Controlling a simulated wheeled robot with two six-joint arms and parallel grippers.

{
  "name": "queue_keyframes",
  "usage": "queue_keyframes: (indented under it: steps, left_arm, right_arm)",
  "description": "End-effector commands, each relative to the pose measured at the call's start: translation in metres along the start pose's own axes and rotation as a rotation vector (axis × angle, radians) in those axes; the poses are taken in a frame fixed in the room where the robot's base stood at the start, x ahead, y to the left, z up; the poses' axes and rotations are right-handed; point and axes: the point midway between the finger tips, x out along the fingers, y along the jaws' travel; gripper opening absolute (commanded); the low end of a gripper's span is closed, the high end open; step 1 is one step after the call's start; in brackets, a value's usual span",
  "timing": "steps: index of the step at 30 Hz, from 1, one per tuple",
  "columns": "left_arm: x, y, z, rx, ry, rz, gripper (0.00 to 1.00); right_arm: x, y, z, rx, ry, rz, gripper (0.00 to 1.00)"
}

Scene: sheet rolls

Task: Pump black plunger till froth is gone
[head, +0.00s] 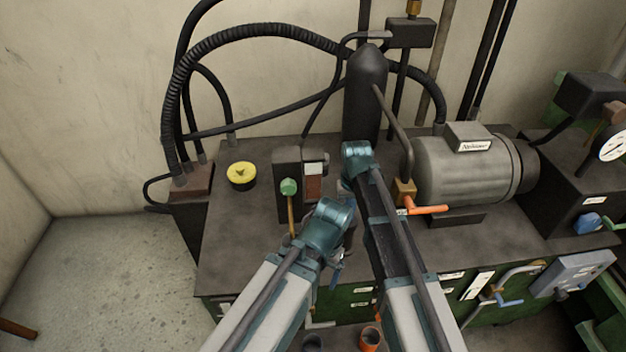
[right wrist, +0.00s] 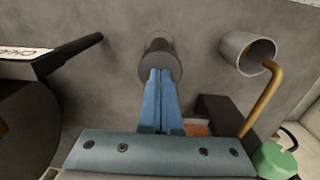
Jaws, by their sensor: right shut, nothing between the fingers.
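In the right wrist view, a dark round-topped knob on a short post, which looks like the black plunger (right wrist: 157,48), stands up from the grey bench top. My right gripper (right wrist: 160,74) is shut and empty, its blue fingertips over the near edge of the knob; I cannot tell whether they touch. In the head view the plunger is hidden behind my arms. A small sight window (head: 313,182), pale above and red-brown below, is on the dark block left of my right wrist. My left gripper (head: 337,264) hangs below its teal wrist, too small and covered to read.
A green-knobbed brass lever (head: 289,187) stands close left of my wrists. A black cylinder (head: 365,95), a grey motor (head: 465,170) and an orange-handled valve (head: 428,210) crowd the right. A yellow cap (head: 241,175) sits at left, with bare bench around it.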

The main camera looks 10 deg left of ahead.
Motion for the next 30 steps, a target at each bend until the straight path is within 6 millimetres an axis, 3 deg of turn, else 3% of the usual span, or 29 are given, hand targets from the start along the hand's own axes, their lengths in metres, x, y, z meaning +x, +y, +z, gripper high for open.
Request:
queue_keyframes:
  steps: [15,30]
  left_arm:
    - [-0.05,-0.005,0.003,0.0,0.0,0.0,0.9]
    - [-0.051,-0.005,0.003,0.0,0.0,0.0,0.9]
  right_arm:
    - [-0.051,0.0,0.001,0.0,-0.002,0.0,0.0]
    - [-0.052,0.0,0.0,0.0,-0.001,0.0,0.0]
